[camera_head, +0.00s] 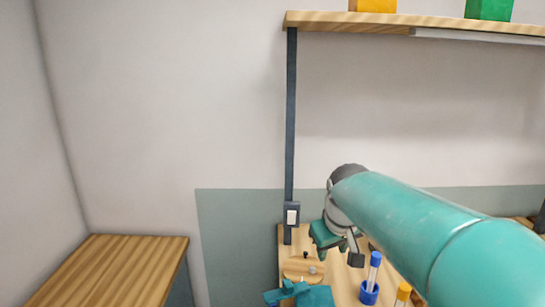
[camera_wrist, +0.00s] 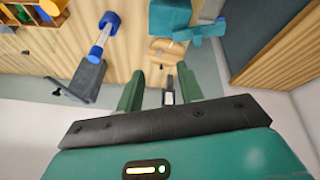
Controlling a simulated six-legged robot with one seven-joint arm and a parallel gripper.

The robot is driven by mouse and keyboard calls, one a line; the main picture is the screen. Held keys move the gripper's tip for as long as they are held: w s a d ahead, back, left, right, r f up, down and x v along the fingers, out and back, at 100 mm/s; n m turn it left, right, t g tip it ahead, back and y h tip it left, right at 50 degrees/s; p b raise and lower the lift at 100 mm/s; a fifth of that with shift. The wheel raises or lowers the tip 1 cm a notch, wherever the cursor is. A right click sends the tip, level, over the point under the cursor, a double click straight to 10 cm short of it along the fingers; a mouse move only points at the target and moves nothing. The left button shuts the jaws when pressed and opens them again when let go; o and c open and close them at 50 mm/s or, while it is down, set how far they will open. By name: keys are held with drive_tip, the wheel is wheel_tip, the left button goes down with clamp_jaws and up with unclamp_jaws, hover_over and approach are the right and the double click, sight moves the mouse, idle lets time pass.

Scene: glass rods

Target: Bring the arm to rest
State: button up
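My arm reaches out from the right of the head view, over the wooden bench (camera_head: 345,285). My gripper (camera_head: 341,246) is at its end, above the bench, partly hidden by the arm. In the wrist view my gripper (camera_wrist: 160,84) shows two green fingers spread apart with a clear gap. Nothing is held between them. A blue-capped rod (camera_head: 375,260) stands upright in a blue holder (camera_head: 369,293), apart from the gripper. It also shows in the wrist view (camera_wrist: 103,36). A yellow-capped rod (camera_head: 404,291) stands to its right.
A wooden block with a small knob (camera_head: 301,267) and a teal object (camera_head: 310,297) are on the bench left of the rods. A dark post (camera_head: 291,120) carries a white switch (camera_head: 291,216). A shelf (camera_head: 345,22) is above. Another wooden top (camera_head: 105,270) is bare at left.

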drive_tip(key=s+d+f+m, duration=0.1)
drive_tip(key=s+f+m, duration=0.1)
drive_tip(key=s, duration=0.8)
drive_tip(key=s+d+f+m+t, duration=0.1)
drive_tip(key=s+f, duration=0.1)
drive_tip(key=s, duration=0.9)
drive_tip(key=shift+s+d+f+m, duration=0.15)
drive_tip(key=shift+m, duration=0.25)
drive_tip(key=shift+c, duration=0.3)
